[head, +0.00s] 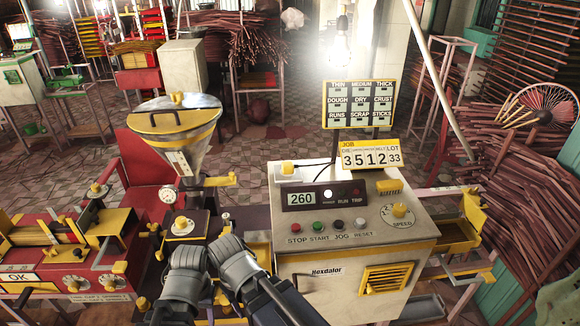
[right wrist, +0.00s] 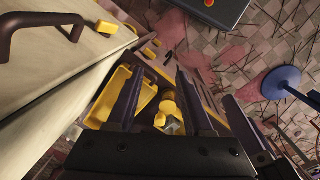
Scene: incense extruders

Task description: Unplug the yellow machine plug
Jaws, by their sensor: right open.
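A small yellow plug (head: 287,168) sits at the back left of the cream machine's top, at a white block, with a dark cable near it. My right gripper (right wrist: 160,95) is open in the right wrist view, its two dark fingers apart. A yellow knob-like part (right wrist: 168,107) shows beyond and between the fingers; I cannot tell whether it lies within their reach. In the head view my right wrist (head: 237,263) is left of the cream machine, below and left of the plug. My left wrist (head: 187,272) is beside it; its fingers are hidden.
The cream machine (head: 340,280) has buttons, a display and a yellow vent. A hopper (head: 178,125) stands behind my wrists. A red bench with yellow parts (head: 70,240) is at left. A number board (head: 368,156) stands at the machine's back. Stick piles (head: 500,190) fill the right.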

